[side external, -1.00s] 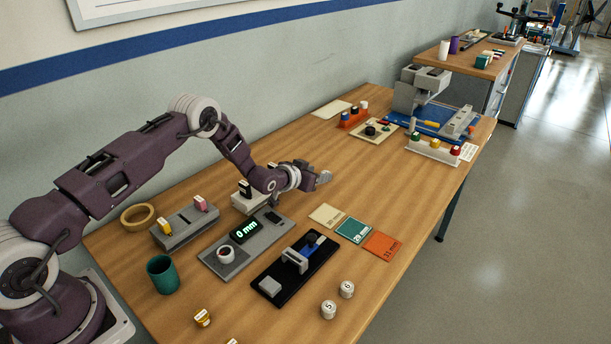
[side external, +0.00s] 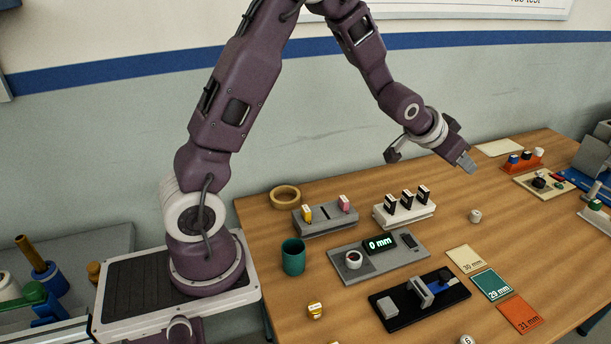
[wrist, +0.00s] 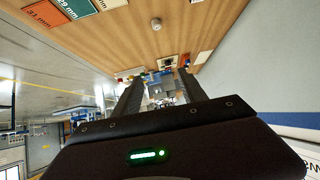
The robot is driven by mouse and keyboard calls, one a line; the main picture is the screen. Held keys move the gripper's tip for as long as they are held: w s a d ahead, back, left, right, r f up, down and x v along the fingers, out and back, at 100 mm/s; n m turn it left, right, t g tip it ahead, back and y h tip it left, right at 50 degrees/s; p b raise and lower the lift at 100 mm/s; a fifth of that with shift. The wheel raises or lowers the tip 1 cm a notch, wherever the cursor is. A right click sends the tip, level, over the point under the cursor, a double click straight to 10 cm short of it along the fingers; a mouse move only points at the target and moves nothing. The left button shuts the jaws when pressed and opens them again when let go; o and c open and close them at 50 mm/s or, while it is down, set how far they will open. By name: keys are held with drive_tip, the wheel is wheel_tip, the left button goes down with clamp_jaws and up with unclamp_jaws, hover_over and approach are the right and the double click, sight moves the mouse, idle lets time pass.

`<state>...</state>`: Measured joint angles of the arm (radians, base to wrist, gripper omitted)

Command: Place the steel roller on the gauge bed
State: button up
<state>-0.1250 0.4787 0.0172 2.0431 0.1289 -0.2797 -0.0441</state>
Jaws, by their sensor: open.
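My gripper (side external: 466,161) is in the air above the back of the table, empty, its two dark fingers apart in the wrist view (wrist: 160,92). A small pale grey cylinder (side external: 475,215) stands alone on the wood below it; it also shows in the wrist view (wrist: 156,22). It may be the steel roller, but I cannot be sure. Another cylinder (side external: 467,340), marked 6, is cut off by the bottom edge. A black base (side external: 395,315) with grey blocks and a blue slide looks like the gauge bed. Behind it, a grey panel (side external: 395,262) has a display reading 0 mm.
Cream, teal and orange cards (side external: 519,314) lie right of the black base. A stamp rack (side external: 404,211), a grey holder (side external: 325,219), a tape ring (side external: 285,195) and a green cup (side external: 293,257) stand behind and left. Bare wood surrounds the lone cylinder.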

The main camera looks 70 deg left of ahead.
drive_tip(key=s+d+r+g, duration=0.1)
drive_tip(key=s+r, duration=0.4)
drive_tip(key=s, duration=0.6)
drive_tip(key=s+d+r+g, duration=0.1)
drive_tip(key=s+d+r, duration=0.2)
drive_tip(key=s, duration=0.9)
wheel_tip(320, 180, up, 2)
drive_tip(key=shift+d+r+g, duration=0.25)
drive_tip(key=shift+d+g, duration=0.05)
drive_tip(key=shift+d, duration=0.05)
drive_tip(key=shift+o, duration=0.5)
drive_tip(key=s+d+f+g+h, duration=0.1)
drive_tip(key=s+d+f+g, duration=0.1)
drive_tip(key=s, duration=1.3)
